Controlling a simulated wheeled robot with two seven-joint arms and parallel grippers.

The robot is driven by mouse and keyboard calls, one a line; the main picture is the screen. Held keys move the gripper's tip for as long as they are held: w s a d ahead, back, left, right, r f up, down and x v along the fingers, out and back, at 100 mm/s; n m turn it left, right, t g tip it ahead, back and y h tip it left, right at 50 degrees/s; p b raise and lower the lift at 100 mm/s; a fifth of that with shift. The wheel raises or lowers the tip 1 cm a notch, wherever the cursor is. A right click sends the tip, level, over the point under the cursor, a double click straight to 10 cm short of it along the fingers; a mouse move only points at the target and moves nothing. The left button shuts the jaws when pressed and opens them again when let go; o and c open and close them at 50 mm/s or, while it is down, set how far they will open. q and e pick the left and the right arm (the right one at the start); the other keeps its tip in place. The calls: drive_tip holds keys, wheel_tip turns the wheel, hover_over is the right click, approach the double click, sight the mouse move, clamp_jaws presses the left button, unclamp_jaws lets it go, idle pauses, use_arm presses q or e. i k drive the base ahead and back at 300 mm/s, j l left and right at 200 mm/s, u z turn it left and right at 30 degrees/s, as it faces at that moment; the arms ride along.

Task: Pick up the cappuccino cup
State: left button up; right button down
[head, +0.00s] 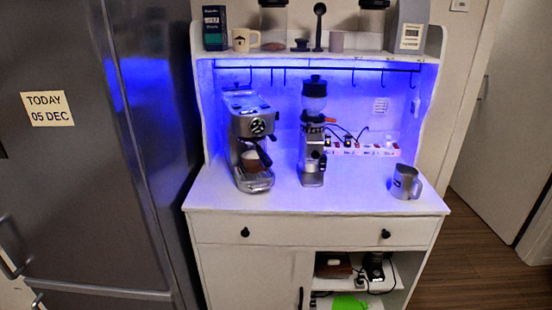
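None of the cups in the head view is clearly marked as the cappuccino cup. A cream mug (241,40) with a dark picture and a handle stands on the top shelf at the left. A small pinkish cup (337,41) stands further right on that shelf. A white and brown cup-like thing (252,163) sits under the spout of the espresso machine (250,135), partly hidden by it. A metal jug (405,183) with a dark mark and a handle stands at the right of the white counter. Neither of my grippers is in view.
A coffee grinder (313,130) stands mid-counter, with a power strip (360,148) and cables behind. The white counter (350,205) is clear along its front. A grey fridge (80,160) stands close on the left. Hooks hang below the shelf.

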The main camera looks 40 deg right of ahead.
sight(251, 162)
drive_tip(key=z, duration=1.05)
